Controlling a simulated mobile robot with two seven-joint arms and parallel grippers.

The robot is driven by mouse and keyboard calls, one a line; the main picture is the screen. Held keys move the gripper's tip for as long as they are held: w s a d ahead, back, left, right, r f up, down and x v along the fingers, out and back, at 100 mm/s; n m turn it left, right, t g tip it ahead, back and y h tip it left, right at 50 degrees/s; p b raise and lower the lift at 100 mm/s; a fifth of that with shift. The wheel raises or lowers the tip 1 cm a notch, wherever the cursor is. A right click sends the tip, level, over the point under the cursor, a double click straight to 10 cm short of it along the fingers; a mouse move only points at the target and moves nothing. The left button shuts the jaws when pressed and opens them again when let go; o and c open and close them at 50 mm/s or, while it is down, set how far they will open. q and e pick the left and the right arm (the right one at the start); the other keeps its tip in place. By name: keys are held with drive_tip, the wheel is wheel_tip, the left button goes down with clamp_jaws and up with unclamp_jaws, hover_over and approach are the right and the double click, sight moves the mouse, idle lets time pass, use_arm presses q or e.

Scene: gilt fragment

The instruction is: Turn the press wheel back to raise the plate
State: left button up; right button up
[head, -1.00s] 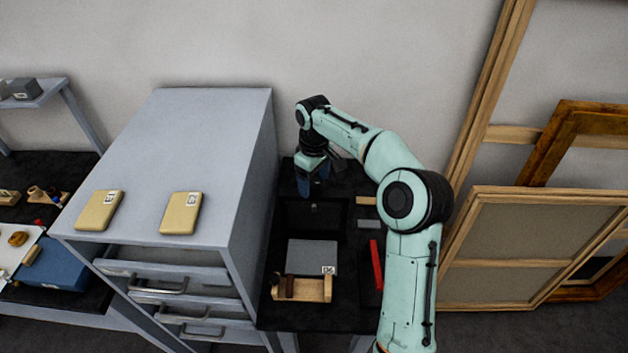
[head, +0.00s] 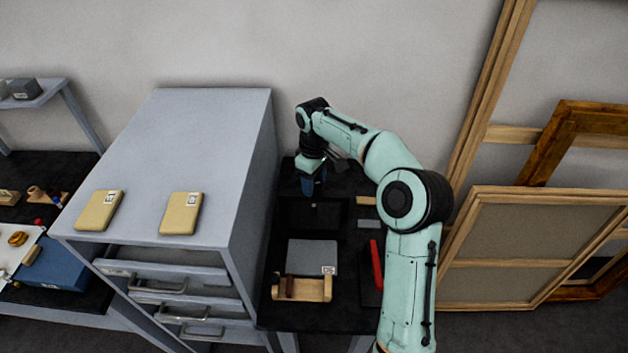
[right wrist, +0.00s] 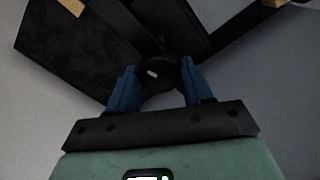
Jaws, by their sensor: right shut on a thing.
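My right gripper (head: 311,190) is over the back of the dark bench, to the right of the grey cabinet. In the right wrist view its blue fingers (right wrist: 158,82) are shut on a dark round part, which I take to be the press wheel (right wrist: 158,74), with a small pale mark on it. The dark press (head: 330,218) stands under and in front of the gripper in the head view. Dark flat panels of it (right wrist: 75,50) fill the upper part of the right wrist view. The plate cannot be told apart from the dark parts. My left gripper is in neither view.
The grey drawer cabinet (head: 200,120) stands close on the left, with two yellow boxes (head: 181,213) on top. A grey block (head: 312,257), a wooden rack (head: 304,289) and a red bar (head: 376,265) lie on the bench front. Wooden frames (head: 530,250) lean at right.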

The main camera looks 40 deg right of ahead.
drive_tip(key=n, duration=0.4)
drive_tip(key=shift+n, duration=2.2)
drive_tip(key=o, duration=1)
drive_tip(key=shift+o, duration=0.2)
wheel_tip(320, 180, up, 13)
drive_tip(key=shift+r, duration=0.2)
